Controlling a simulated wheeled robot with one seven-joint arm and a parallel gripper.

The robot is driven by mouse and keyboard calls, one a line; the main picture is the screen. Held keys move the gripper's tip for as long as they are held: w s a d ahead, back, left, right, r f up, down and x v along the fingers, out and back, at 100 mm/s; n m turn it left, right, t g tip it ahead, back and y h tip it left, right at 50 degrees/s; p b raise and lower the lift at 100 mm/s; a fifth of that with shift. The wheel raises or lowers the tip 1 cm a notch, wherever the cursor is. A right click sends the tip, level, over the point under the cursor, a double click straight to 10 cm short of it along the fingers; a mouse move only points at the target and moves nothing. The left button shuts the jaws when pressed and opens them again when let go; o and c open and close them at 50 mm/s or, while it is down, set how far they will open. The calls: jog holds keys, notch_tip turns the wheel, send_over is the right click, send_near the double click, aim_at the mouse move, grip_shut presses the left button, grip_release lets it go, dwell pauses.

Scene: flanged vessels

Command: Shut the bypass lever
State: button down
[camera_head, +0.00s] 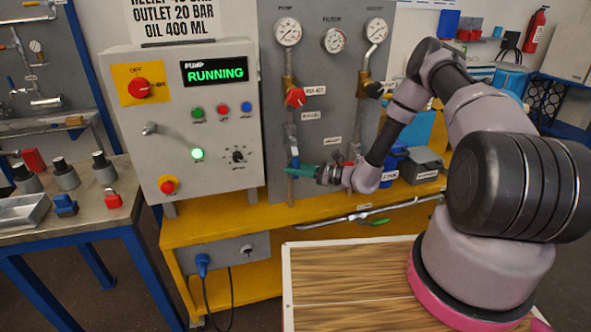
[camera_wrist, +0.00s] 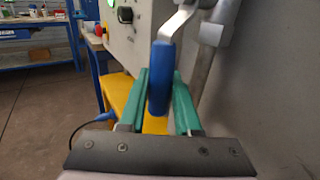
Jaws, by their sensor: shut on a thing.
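The bypass lever has a blue grip (camera_wrist: 160,78) on a bent silver metal arm. In the wrist view the grip hangs between the two green fingers of my gripper (camera_wrist: 161,98), which is shut on it. In the head view my gripper (camera_head: 301,171) is at the lower left part of the grey panel (camera_head: 325,110), and the small blue lever grip (camera_head: 295,161) shows just above the fingers. The lever's valve body is hard to make out there.
A control cabinet (camera_head: 225,145) reading "RUNNING" stands left of the lever. A red-handled valve (camera_head: 296,97) sits above it. The yellow bench (camera_head: 210,232) runs below, with a metal pipe (camera_head: 365,214) along it. A side table (camera_head: 60,225) with fittings stands at left.

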jog(key=shift+d, duration=0.15)
jog(key=w+d+r+n+h, duration=0.2)
jog(key=d+r+n+h, duration=0.4)
jog(key=h, duration=0.9)
jog(key=shift+d+r+n, duration=0.4)
jog(key=shift+d+r, duration=0.75)
jog(key=shift+r, duration=0.3)
jog(key=shift+w+h, duration=0.1)
jog(key=shift+h, duration=0.2)
jog(key=c, duration=0.6)
grip_release()
jog(key=shift+r, duration=0.1)
jog(key=v, duration=1)
jog(key=shift+s+r, duration=0.2)
jog(key=shift+s, duration=0.25)
